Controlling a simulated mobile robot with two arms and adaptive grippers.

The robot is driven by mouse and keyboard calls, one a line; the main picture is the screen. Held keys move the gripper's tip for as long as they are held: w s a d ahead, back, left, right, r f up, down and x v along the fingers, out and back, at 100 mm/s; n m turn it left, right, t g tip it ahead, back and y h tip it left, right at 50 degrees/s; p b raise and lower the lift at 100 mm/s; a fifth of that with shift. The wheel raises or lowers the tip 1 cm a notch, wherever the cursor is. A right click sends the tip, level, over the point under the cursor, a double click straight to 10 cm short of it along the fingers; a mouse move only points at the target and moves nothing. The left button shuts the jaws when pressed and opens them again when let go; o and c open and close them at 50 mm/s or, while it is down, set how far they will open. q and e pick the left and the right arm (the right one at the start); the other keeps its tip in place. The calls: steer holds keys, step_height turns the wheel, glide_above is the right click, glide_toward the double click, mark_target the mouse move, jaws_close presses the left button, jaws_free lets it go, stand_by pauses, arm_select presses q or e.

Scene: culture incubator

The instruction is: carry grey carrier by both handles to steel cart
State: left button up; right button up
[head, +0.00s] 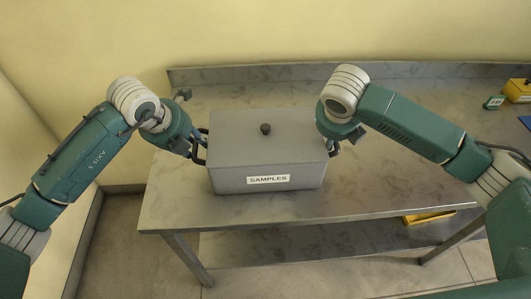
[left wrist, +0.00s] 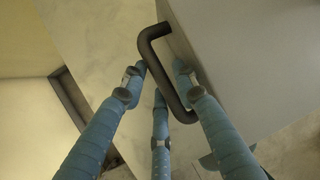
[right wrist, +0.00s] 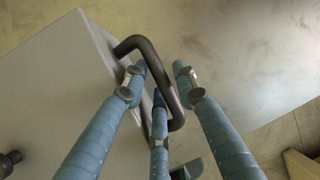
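The grey carrier (head: 268,145) is a lidded box with a dark knob and a SAMPLES label. It stands upright on a steel bench near its front edge, with a dark handle on each side. My left gripper (head: 195,150) is at the left handle (left wrist: 165,75); its fingers are spread on both sides of the bar, with gaps visible. My right gripper (head: 335,145) is at the right handle (right wrist: 163,70), its fingers also apart around the bar. Fingertip contact is hidden in the head view. I cannot identify a separate steel cart.
The steel bench (head: 400,190) has a raised back edge and a lower shelf (head: 300,243) with a yellow item (head: 428,217). A small green device (head: 494,102) and a yellow bin (head: 518,90) are at the far right. A wall is close on the left.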

arm_select(q)
steer(key=shift+c, duration=0.2)
arm_select(e)
steer(key=shift+c, duration=0.3)
arm_select(q)
jaws_close()
arm_select(e)
jaws_close()
arm_select(q)
steer(key=shift+w+r, duration=0.1)
steer(key=shift+r, duration=0.05)
arm_select(e)
steer(key=shift+w+r, duration=0.1)
steer(key=shift+r, duration=0.05)
